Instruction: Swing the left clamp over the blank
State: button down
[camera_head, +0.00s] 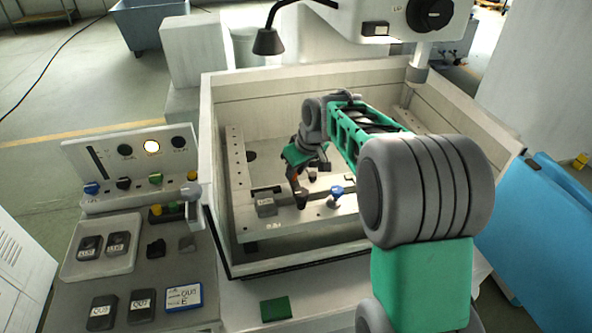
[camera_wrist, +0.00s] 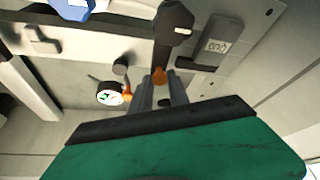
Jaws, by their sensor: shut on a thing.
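The left clamp shows as a dark knob (camera_head: 301,199) on the work table inside the tank. In the wrist view its dark knob and bar (camera_wrist: 172,25) run down to my fingertips. The grey labelled block that looks like the blank (camera_head: 265,208) lies just left of the knob. In the wrist view this block (camera_wrist: 215,45) is beside the clamp, and the dark bar does not appear to cross it. My gripper (camera_head: 297,178) reaches down above the clamp. Its orange fingertips (camera_wrist: 144,84) are shut on the clamp, though the exact contact is partly hidden.
A blue knob (camera_head: 336,196) stands right of the left clamp. It also shows in the wrist view (camera_wrist: 72,8). A round white dial (camera_wrist: 110,94) is close to my fingers. The tank walls (camera_head: 212,170) surround the work area. A control panel (camera_head: 130,165) stands at left.

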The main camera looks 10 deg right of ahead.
jog(key=a+n, duration=0.1)
jog(key=n, duration=0.1)
jog(key=a+n+y+b, duration=0.1)
jog(key=n, duration=0.1)
jog(key=shift+s+a+g+y, duration=0.2)
jog(key=shift+a+g+y, duration=0.1)
jog(key=shift+g, duration=0.1)
jog(key=a+n, duration=0.1)
jog(key=n, duration=0.1)
jog(key=s+a+n+g, duration=0.1)
jog(key=n, duration=0.1)
jog(key=shift+s+a+n+y, duration=0.15)
jog(key=shift+s+n+y, duration=0.05)
jog(key=shift+n+y, duration=0.2)
jog(key=shift+s+a+n+g+p, duration=0.3)
jog(key=shift+s+n+g, duration=0.45)
jog(key=shift+n, duration=0.7)
jog(key=shift+s+a+n+g+p, duration=0.25)
jog(key=shift+s+a+n+g, duration=0.45)
jog(key=shift+n, duration=0.8)
jog(key=shift+s+a+n+g+p, duration=0.1)
jog(key=shift+s+n+g+p, duration=0.15)
jog(key=shift+s+n+g, duration=0.65)
jog(key=shift+s+n+t, duration=0.1)
jog(key=shift+n+t, duration=0.25)
jog(key=shift+n, duration=0.3)
jog(key=c, duration=1.3)
grip_release()
jog(key=shift+o, duration=0.2)
